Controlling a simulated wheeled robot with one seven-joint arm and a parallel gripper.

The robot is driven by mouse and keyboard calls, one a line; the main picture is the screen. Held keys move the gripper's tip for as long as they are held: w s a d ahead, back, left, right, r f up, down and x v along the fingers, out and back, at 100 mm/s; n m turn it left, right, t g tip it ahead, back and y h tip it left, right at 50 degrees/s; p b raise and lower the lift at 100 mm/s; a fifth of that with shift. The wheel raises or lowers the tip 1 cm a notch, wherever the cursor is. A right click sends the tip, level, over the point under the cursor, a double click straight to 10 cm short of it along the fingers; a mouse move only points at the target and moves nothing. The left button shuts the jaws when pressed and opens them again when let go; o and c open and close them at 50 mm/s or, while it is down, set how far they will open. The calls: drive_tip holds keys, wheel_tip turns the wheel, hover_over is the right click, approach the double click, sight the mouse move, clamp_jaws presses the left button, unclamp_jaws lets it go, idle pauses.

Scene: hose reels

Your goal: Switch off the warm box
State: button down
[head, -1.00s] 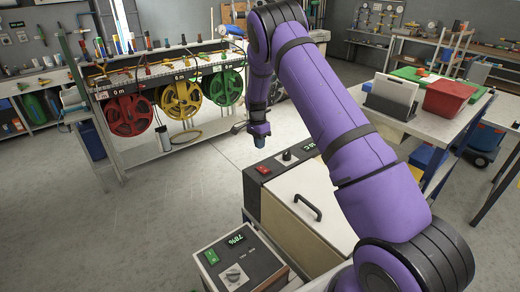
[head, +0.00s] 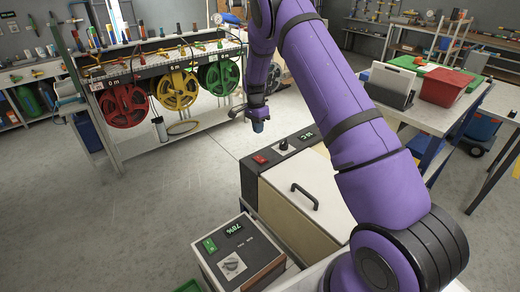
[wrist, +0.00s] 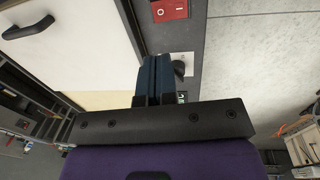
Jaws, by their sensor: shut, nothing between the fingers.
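The warm box (head: 292,217) is a pale box with a dark control strip, a black handle on its lid and a display (head: 306,136) that seems to read in °C. On the strip are a red rocker switch (head: 260,160) and a black knob (head: 284,144). The red switch also shows at the top of the wrist view (wrist: 170,9), with the knob (wrist: 179,68) below it. My gripper (head: 258,126) is shut and empty, pointing down above the strip, apart from the switch. In the wrist view its blue fingers (wrist: 154,58) lie beside the knob. Which way the rocker is tipped cannot be told.
A second box (head: 236,256) with a green switch, a dial and a 78% display stands in front. A bench with red, yellow and green hose reels (head: 175,90) is behind left. A table with a red bin (head: 446,88) is at right. The floor at left is clear.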

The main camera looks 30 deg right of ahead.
sight(259, 160)
drive_tip(key=f, duration=0.4)
drive_tip(key=s+f, duration=0.1)
drive_tip(key=f, duration=0.8)
drive_tip(key=shift+s+d+f, duration=0.15)
drive_tip(key=shift+s+f, duration=0.15)
drive_tip(key=shift+f, duration=0.05)
drive_tip(key=shift+s+f, duration=0.1)
drive_tip(key=shift+f, duration=0.1)
drive_tip(key=shift+w+r, duration=0.3)
drive_tip(key=shift+w, duration=0.45)
wheel_tip(259, 160, up, 14)
drive_tip(key=s, duration=0.1)
drive_tip(key=shift+s, duration=0.35)
idle(0.3)
